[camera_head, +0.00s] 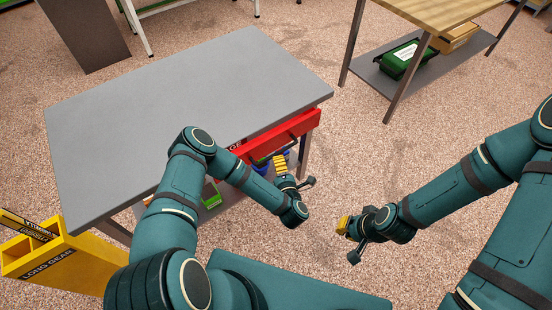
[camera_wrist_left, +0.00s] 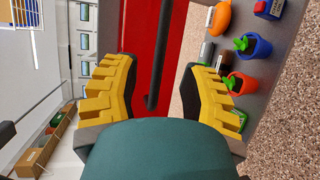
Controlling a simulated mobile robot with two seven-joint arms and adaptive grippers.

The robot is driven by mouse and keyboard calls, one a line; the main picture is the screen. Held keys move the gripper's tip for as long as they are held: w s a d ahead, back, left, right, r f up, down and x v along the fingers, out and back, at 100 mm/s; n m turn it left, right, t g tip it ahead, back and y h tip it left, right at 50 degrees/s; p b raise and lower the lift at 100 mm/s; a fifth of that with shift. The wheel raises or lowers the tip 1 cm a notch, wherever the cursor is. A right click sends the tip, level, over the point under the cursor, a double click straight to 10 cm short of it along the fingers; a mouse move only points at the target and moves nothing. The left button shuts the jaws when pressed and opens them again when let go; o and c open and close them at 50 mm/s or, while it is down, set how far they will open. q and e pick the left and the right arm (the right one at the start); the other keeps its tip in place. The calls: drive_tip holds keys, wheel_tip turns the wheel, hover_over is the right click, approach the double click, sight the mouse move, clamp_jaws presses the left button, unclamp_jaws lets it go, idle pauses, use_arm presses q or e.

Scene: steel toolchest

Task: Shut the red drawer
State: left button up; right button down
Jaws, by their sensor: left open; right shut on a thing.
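The red drawer (camera_head: 308,124) sits under the right end of the grey worktable. Its front stands out a little past the tabletop edge, but how far it is open is hard to tell. My left gripper (camera_head: 281,165) is at the drawer front. In the left wrist view the red front (camera_wrist_left: 183,22) has a dark bar handle (camera_wrist_left: 160,50), and the open yellow fingers of my left gripper (camera_wrist_left: 163,75) lie either side of it. Contact cannot be told. My right gripper (camera_head: 343,225) is shut, off to the right above the floor; what it holds cannot be made out.
The grey worktable (camera_head: 180,100) has a bare top. Its lower shelf (camera_wrist_left: 272,45) holds small blue and orange pots and other items. A yellow bin (camera_head: 60,262) stands at the left. A wooden-topped table (camera_head: 440,12) is at the back right. Open floor lies at the right.

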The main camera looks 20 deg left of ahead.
sight(276, 153)
use_arm(q)
drive_tip(key=b+x, duration=0.1)
drive_tip(key=x, duration=0.5)
drive_tip(key=shift+w+a, duration=0.1)
clamp_jaws()
